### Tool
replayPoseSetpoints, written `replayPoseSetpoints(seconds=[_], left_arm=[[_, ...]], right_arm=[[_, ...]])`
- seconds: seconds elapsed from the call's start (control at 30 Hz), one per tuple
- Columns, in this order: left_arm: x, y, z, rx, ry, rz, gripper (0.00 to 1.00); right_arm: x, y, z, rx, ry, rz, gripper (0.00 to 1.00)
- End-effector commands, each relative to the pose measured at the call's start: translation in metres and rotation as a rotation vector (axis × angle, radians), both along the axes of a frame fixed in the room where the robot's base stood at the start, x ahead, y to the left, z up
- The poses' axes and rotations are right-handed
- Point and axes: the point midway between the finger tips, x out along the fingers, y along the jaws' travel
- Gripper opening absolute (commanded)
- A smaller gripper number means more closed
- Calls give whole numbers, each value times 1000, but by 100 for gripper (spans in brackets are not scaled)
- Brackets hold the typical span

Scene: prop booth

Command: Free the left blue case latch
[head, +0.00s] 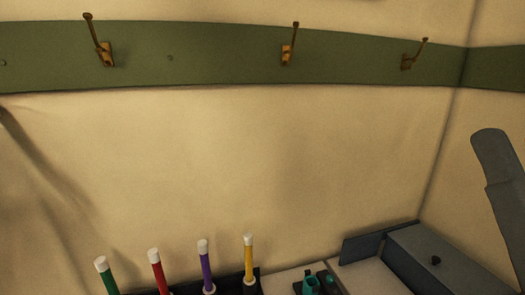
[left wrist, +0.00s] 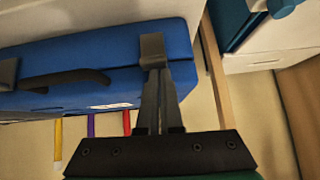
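The blue case (left wrist: 110,50) shows in the left wrist view, across the upper left and middle. It has a dark handle (left wrist: 65,78) and two grey latches. One latch (left wrist: 152,48) is at the right end of the case in this view; the other (left wrist: 8,74) is at the left picture edge. My left gripper (left wrist: 155,75) has its fingers close together, with their tips at the right-hand latch. They overlap it in the picture; I cannot tell whether they touch or grip it. The case and both grippers are out of the head view.
Green, red (head: 157,270), purple and yellow (head: 248,258) white-tipped sticks stand in a dark holder at the bottom of the head view. A grey box (head: 450,268) is at right. Hooks (head: 105,52) line a green wall board. A teal object (left wrist: 232,22) is beside the case.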

Motion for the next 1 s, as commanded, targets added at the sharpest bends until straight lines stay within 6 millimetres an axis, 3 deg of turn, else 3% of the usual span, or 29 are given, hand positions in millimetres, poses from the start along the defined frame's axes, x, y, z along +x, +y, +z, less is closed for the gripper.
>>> replayPoseSetpoints(seconds=[0.03,0.57,1.0], left_arm=[[-46,-26,-82,-105,180,2,0],[-49,-27,-84,-106,179,2,0],[-74,-34,-60,-103,174,3,0]], right_arm=[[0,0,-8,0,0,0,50],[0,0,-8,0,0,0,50],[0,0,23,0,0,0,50]])
